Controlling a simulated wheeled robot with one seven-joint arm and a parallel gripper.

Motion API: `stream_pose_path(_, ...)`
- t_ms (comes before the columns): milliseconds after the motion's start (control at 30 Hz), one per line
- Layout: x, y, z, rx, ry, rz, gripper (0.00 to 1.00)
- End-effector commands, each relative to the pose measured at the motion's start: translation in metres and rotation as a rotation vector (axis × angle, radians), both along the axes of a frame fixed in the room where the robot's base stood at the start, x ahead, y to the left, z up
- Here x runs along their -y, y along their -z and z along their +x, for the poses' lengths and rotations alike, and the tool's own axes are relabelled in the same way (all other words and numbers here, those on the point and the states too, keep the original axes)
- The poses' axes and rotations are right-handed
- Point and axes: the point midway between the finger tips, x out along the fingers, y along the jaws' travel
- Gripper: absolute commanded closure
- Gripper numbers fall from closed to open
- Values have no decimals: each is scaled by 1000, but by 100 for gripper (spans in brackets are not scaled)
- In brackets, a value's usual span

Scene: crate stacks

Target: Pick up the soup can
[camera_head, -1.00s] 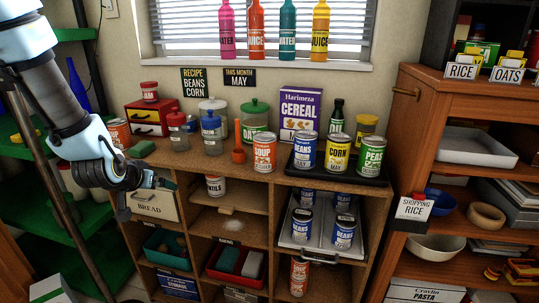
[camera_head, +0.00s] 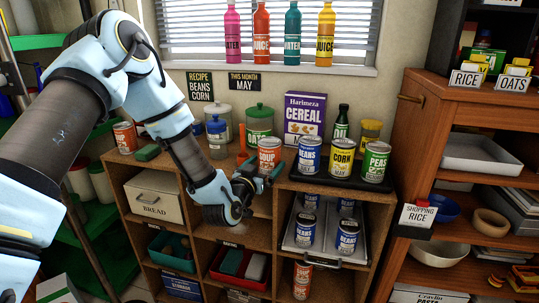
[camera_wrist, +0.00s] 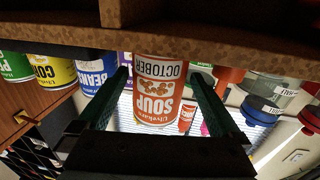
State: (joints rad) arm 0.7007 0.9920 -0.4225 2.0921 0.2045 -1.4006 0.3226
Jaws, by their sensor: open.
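The soup can (camera_head: 269,153) has an orange and white label and stands on the shelf top, left of the beans can. My gripper (camera_head: 262,178) is in front of its lower part and hides its base. In the wrist view, which is upside down, the soup can (camera_wrist: 156,92) shows its SOUP and OCTOBER print between my two dark green fingers. My gripper (camera_wrist: 158,76) is open, with a finger on each side of the can. Gaps show between fingers and can.
Beans (camera_head: 309,153), corn (camera_head: 341,157) and peas (camera_head: 375,162) cans stand on a dark tray to the right. A cereal box (camera_head: 304,118) and a green-lidded jar (camera_head: 259,122) are behind. A blue-lidded jar (camera_head: 217,137) is to the left. The wooden shelf edge (camera_wrist: 220,45) is close to my gripper.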

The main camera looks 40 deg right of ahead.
Motion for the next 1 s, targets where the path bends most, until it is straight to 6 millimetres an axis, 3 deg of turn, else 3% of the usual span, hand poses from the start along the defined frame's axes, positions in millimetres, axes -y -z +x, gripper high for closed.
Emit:
stream_pose_path(433,46,-5,19,-1,-1,1,0)
stream_pose_path(733,51,-2,21,0,-1,1,0)
stream_pose_path(1000,51,-3,21,0,-1,1,28)
